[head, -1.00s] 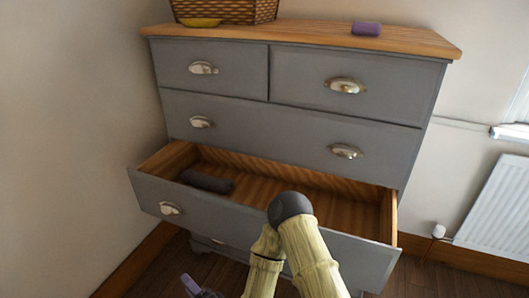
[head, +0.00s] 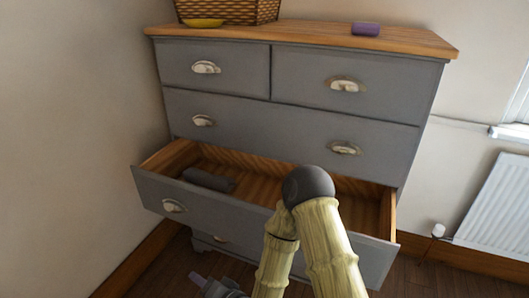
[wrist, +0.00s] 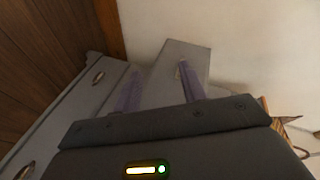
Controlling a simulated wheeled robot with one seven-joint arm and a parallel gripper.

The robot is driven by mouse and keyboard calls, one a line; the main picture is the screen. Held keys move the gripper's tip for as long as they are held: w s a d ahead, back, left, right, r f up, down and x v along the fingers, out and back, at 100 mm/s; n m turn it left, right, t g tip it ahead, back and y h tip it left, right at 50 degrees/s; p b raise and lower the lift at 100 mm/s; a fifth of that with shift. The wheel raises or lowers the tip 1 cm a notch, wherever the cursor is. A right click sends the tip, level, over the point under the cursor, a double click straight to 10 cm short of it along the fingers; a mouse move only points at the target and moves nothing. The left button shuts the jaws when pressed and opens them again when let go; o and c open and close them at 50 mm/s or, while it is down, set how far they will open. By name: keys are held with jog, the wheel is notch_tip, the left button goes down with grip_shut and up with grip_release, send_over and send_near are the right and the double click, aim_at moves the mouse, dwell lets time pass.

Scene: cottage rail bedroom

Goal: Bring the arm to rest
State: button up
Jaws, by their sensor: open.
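My gripper (wrist: 158,84) shows in the wrist view with its two purple fingers apart and nothing between them. In the head view, part of it (head: 204,284) shows at the bottom edge, low in front of the chest of drawers, and the rest is cut off. My arm is bent, with its dark elbow joint in front of the open drawer (head: 155,190). In the wrist view, grey drawer fronts lie beyond the fingers.
The grey chest of drawers (head: 290,112) has a lower drawer pulled out, with a dark object (head: 208,180) inside. A wicker basket (head: 230,10), a yellow item (head: 204,23) and a purple block (head: 366,29) are on top. A radiator (head: 485,205) stands right; a wall is left.

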jog(key=w+d+r+n+g+h, duration=0.15)
jog(key=d+h, duration=0.25)
jog(key=d, duration=0.5)
jog(key=w+d+r+n+g+h, duration=0.1)
jog(key=w+d+n+g+h, duration=0.15)
jog(key=d, duration=0.55)
jog(key=s+d+r+g+h, duration=0.1)
jog(key=s+d+r+h, duration=0.1)
jog(key=s+d+r, duration=0.4)
jog(key=s+d+r+g+h, duration=0.2)
jog(key=s+d+r+h, duration=0.15)
jog(key=d, duration=0.55)
jog(key=w+p+v, duration=0.2)
jog(key=p+v, duration=1.1)
jog(key=p, duration=0.1)
jog(key=w+d+r+p+v, duration=0.1)
jog(key=w+p+v, duration=0.1)
jog(key=p+v, duration=1.2)
jog(key=shift+w+r+y, duration=0.25)
jog(key=shift+w+y, duration=0.05)
jog(key=shift+w, duration=0.1)
jog(key=shift+d, duration=0.1)
jog(key=shift+c, duration=0.6)
